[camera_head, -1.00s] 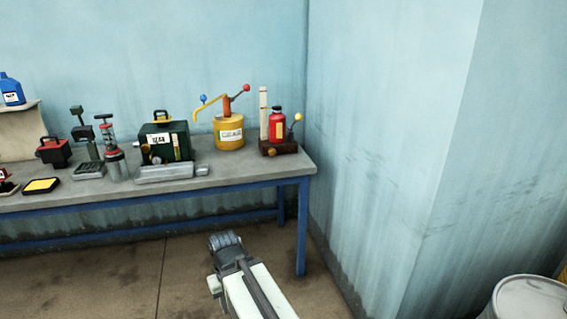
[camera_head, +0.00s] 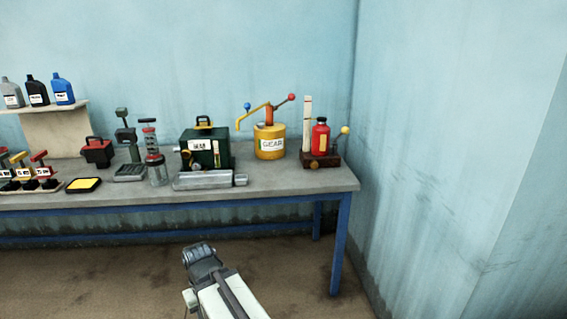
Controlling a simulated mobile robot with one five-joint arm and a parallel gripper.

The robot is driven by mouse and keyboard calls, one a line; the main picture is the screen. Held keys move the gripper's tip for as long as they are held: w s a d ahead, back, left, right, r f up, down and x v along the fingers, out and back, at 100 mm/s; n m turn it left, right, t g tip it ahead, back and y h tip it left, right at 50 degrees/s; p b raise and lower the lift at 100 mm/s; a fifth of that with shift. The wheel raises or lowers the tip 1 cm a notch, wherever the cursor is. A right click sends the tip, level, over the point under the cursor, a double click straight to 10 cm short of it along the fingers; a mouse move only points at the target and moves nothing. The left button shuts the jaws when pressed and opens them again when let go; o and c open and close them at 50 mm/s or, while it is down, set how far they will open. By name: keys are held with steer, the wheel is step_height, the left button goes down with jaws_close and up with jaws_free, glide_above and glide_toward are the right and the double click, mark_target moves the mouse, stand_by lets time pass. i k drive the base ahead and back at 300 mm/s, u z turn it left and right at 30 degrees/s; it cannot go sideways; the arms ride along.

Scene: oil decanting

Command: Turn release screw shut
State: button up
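A red bottle-shaped unit (camera_head: 320,138) stands on a dark brown base (camera_head: 333,159) at the right end of the workbench. A small brass-coloured knob (camera_head: 314,165) sits low on the front of that base; it looks like the release screw, but its turn position is too small to tell. A lever with a yellow ball (camera_head: 345,131) rises at the unit's right. My gripper (camera_head: 200,256) is low in front of the bench, below and left of the unit, well apart from it. Its fingertips cannot be made out clearly, and no object shows in it.
The grey workbench (camera_head: 290,186) has blue legs. A yellow drum pump (camera_head: 269,148), a green case (camera_head: 205,158) and a grey metal block (camera_head: 203,181) stand left of the red unit. A pale upright strip (camera_head: 306,125) stands behind it. The wall is close at right; the floor in front is clear.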

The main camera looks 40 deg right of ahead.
mark_target(314, 164)
steer(key=u, duration=0.3)
steer(key=i, duration=1.55)
steer(key=z, duration=0.5)
steer(key=k, duration=0.75)
steer(key=z, duration=0.15)
steer(key=i, duration=0.75)
